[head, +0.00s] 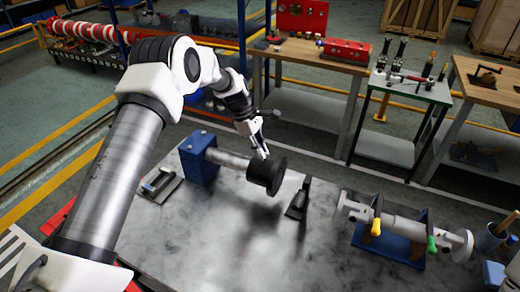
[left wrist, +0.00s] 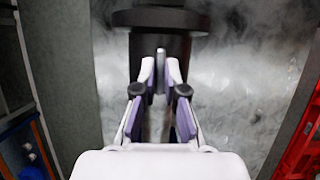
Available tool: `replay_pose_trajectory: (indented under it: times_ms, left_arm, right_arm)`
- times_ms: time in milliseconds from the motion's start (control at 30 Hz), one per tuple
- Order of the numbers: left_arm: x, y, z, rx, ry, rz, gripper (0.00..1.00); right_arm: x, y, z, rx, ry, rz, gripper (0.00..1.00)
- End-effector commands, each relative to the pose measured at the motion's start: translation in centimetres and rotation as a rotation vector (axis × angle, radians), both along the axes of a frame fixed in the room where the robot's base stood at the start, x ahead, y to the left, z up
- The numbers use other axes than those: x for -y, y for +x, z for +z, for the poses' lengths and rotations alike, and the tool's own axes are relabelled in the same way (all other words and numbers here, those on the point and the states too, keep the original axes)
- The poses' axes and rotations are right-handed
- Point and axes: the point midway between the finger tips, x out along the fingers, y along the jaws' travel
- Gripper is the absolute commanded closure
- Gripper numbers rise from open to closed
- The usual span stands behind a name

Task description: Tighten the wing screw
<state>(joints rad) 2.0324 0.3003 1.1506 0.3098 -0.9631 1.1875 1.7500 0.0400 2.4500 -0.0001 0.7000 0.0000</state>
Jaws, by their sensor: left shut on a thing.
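My left gripper (head: 262,153) reaches down from above to the black collar (head: 267,176) at the end of a grey shaft (head: 229,159). The shaft comes out of a blue block (head: 199,156) on the table. In the left wrist view, the two fingers of the left gripper (left wrist: 161,73) close around a thin grey upright tab, the wing screw (left wrist: 161,56), in front of the dark collar (left wrist: 160,20). The lower part of the screw is hidden between the fingers. My right gripper is not in view.
The grey worktable (head: 220,238) bears a small black upright stand (head: 299,199) right of the collar and a metal pipe assembly in a blue cradle (head: 389,243) farther right. A small clamp-like tool on a plate (head: 158,184) lies left of the blue block. The front middle is bare.

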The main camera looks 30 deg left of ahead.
Motion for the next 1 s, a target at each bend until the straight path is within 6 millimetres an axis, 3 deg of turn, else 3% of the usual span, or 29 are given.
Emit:
replay_pose_trajectory:
  times_ms: [167,200,267,667,1000]
  left_arm:
    - [0.2,-0.3,-0.5,-0.013,-0.002,-0.002,1.0]
    - [0.2,-0.3,-0.5,-0.013,-0.002,-0.002,0.83]
    - [0.2,-0.3,-0.4,-0.012,-0.002,-0.002,0.65]
    - [-0.3,-0.1,0.8,-0.003,-0.002,0.002,0.65]
    - [-3.3,-0.2,8.2,-0.001,-0.001,0.001,0.65]
  right_arm:
    - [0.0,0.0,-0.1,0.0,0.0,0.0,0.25]
    - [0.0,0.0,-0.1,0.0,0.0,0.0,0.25]
    - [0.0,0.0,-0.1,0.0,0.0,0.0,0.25]
    - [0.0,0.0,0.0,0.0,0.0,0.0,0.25]
    - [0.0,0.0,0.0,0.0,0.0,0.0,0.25]
